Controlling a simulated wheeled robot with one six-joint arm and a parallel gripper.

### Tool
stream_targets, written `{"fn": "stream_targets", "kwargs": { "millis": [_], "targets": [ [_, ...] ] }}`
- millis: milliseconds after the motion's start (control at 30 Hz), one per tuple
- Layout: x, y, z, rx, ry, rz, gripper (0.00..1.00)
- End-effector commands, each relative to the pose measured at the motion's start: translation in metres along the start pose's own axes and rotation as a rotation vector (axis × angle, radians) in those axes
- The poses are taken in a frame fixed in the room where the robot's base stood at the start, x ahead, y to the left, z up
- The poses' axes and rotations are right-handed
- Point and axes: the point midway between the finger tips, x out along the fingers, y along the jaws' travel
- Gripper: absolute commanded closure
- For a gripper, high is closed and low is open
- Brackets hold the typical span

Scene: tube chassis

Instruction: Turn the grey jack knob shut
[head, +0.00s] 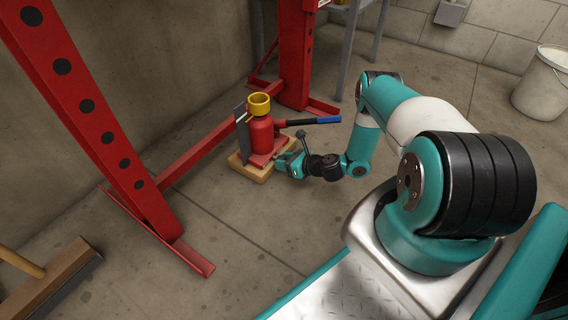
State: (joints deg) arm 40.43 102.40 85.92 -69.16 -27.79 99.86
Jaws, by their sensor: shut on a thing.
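A red bottle jack (262,137) with a yellow top (259,104) stands upright on a wooden board (247,172) on the floor. A lever with a blue grip (327,120) sticks out from it to the right. My gripper (281,163) reaches in from the right, low against the jack's near right side. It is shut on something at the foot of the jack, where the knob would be. The grey knob itself is hidden by the jaws or too small to make out.
A red press frame stands around the jack, with a drilled upright (95,110) at left and another upright (297,60) behind. A broom (50,280) lies at lower left. A white bucket (543,85) stands at far right. The floor in front is clear.

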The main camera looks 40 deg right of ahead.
Motion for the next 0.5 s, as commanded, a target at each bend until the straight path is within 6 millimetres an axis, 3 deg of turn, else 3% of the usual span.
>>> {"fn": "stream_targets", "kwargs": {
  "millis": [233,267,367,500],
  "targets": [
    [-0.0003,0.0002,-0.0004,0.009,0.002,0.003,0.88],
    [-0.0003,0.0002,-0.0004,0.009,0.002,0.003,0.62],
    [-0.0003,0.0002,-0.0003,0.008,0.001,0.003,0.39],
    [-0.0002,0.0002,-0.0003,0.008,0.001,0.003,0.39]
  ]
}}
